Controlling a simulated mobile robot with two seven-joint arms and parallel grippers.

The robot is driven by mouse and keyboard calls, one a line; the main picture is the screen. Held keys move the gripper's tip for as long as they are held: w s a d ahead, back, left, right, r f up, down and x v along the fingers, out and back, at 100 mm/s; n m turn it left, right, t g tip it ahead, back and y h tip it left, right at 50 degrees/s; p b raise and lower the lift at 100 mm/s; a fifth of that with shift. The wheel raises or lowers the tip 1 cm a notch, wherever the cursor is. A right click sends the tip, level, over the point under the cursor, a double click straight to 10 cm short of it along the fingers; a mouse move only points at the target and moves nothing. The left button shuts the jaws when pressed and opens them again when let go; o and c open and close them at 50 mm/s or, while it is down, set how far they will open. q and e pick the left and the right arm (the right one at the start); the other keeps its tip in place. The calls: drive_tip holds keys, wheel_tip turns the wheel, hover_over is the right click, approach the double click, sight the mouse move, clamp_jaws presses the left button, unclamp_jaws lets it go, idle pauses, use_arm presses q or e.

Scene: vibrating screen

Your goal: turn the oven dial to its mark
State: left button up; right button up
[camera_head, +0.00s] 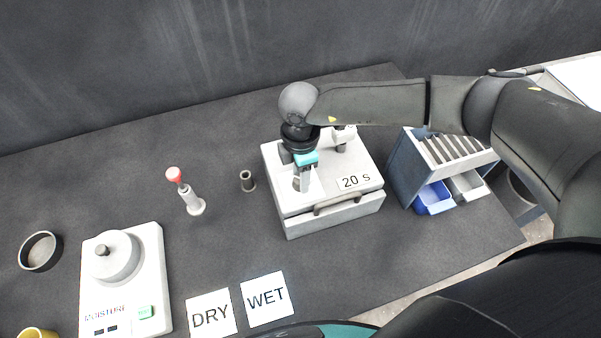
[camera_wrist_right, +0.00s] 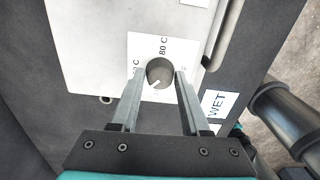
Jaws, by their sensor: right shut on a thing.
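The oven is the white box (camera_head: 322,222) with a "20 S" label and a front handle. Its dial (camera_wrist_right: 159,71) is a round grey knob on a white plate on the top face. In the right wrist view a short white pointer line shows on the knob's lower left. An "80 C" mark (camera_wrist_right: 163,46) stands just above the knob; other marks at left and right are partly covered by the fingers. My right gripper (camera_head: 303,186) points down at the dial, its fingers (camera_wrist_right: 159,77) on either side, shut on the knob. My left gripper is not in view.
A moisture device (camera_head: 152,256) stands at left, near a red-topped tool (camera_head: 190,190) and a small cylinder (camera_head: 247,181). DRY (camera_head: 211,313) and WET (camera_head: 266,298) cards lie in front. A rack with blue and white bins (camera_head: 400,167) stands right of the oven.

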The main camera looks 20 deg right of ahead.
clamp_jaws()
